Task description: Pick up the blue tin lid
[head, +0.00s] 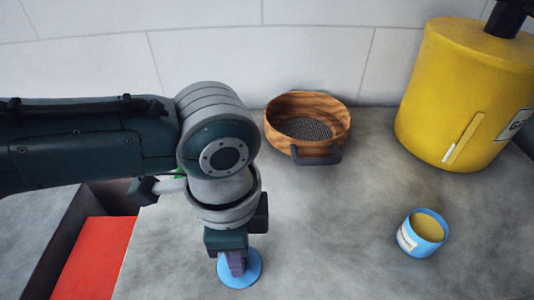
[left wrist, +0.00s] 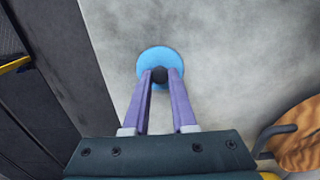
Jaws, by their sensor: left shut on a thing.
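The blue tin lid (head: 251,273) is a flat round disc near the bottom middle of the head view, on or just above the grey counter; I cannot tell which. My left gripper (head: 236,268) points down over it and hides part of it. The purple fingers of my left gripper (left wrist: 160,80) are shut on that knob. My right gripper is not in view.
An open blue tin (head: 423,233) with yellowish contents stands at the right. A wooden sieve (head: 338,120) with a dark handle sits near the wall. A large yellow canister (head: 455,95) stands at the back right. The counter (head: 330,220) between is clear. A red surface (head: 92,260) lies lower left.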

